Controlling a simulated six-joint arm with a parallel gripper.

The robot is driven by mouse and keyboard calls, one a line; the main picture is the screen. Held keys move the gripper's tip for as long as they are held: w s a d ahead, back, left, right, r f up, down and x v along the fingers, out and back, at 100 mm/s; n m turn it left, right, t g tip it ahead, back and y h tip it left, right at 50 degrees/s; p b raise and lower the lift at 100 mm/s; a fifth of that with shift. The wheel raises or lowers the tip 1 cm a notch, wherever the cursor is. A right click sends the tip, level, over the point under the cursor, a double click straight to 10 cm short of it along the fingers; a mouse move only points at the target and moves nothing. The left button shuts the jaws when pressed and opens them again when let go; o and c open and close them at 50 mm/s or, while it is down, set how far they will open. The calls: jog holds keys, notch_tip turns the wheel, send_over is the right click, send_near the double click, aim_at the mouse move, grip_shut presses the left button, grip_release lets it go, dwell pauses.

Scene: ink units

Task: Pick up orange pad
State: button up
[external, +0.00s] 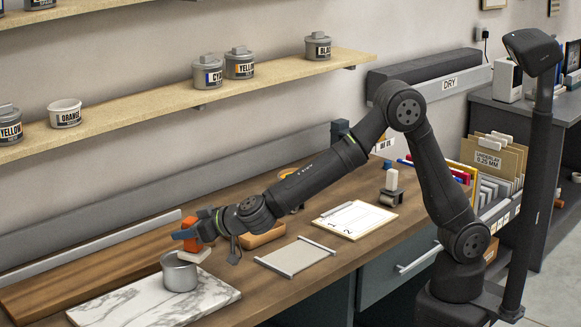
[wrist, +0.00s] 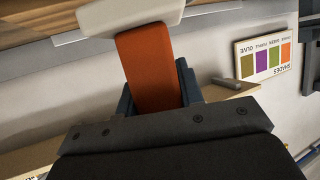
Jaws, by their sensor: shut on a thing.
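The orange pad (external: 190,226) has an orange body and a pale, whitish foot (external: 195,255). My gripper (external: 186,236) is shut on the orange body and holds the pad above a grey metal pot (external: 180,277). In the external view the pale foot overlaps the pot's rim, so I cannot tell whether they touch. In the wrist view the orange pad (wrist: 148,66) sits between my dark blue fingers (wrist: 156,88), with its pale foot at the top edge. Part of the orange body is hidden by the gripper.
The pot stands on a marble slab (external: 120,306) at the bench's front left. A wooden tray (external: 262,236), a grey plate (external: 295,257) and a numbered board (external: 354,219) lie to the right. Shelves with ink tins (external: 239,65) run above. A shades card (wrist: 266,55) shows in the wrist view.

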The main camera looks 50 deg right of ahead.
notch_tip(320, 180, up, 26)
jog(key=w+d+f+h, duration=0.1)
jog(key=w+d+f, duration=0.2)
jog(key=w+d, duration=0.35)
jog(key=w+d+f+m, duration=0.1)
jog(key=w+d+f, duration=0.15)
jog(key=d, duration=0.75)
jog(key=w+d+f+h, duration=0.1)
jog(key=w+d+f, duration=0.1)
jog(key=w+d, duration=0.5)
jog(key=s+d+f+m+t+h, duration=0.15)
jog(key=d+f, duration=0.35)
jog(key=d, duration=0.9)
jog(key=s+d+f+g, duration=0.15)
jog(key=d+f, duration=0.35)
jog(key=d, duration=0.9)
jog(key=n+g+y, duration=0.7)
jog(key=n+y, duration=0.4)
jog(key=n, duration=0.1)
send_over(172, 259)
notch_tip(172, 259, down, 5)
jog(key=shift+f, duration=1.95)
